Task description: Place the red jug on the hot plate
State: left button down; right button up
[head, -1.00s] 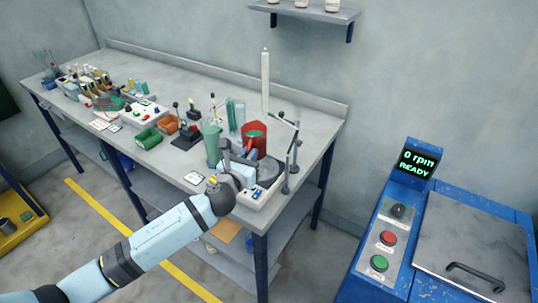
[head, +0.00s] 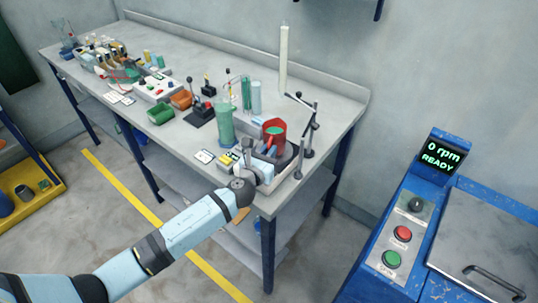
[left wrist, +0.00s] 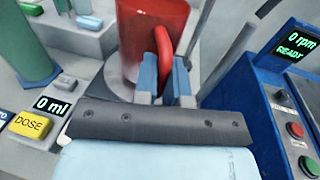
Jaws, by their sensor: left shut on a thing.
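The red jug (head: 277,143) is upright, with teal contents visible at its top, near the bench's right end. My left gripper (head: 262,153) is shut on its handle; the left wrist view shows the blue fingers (left wrist: 164,76) on either side of the red handle (left wrist: 163,45). A grey round plate (left wrist: 108,84), which looks like the hot plate, is beneath the jug (left wrist: 140,28) in the left wrist view. Whether the jug's base touches it is hidden by the fingers. My right gripper is not in view.
A tall green cylinder (head: 225,122) stands left of the jug. A grey jointed stand (head: 309,130) stands close on its right. A yellow DOSE button (left wrist: 30,125) and a 0 ml display (left wrist: 52,105) are near the gripper. A blue machine (head: 414,210) stands off to the right.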

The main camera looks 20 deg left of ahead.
pick_arm(q)
jog(key=shift+f, duration=0.2)
jog(key=shift+f, duration=0.2)
jog(key=c, duration=1.2)
grip_release()
jog(key=shift+r, duration=0.1)
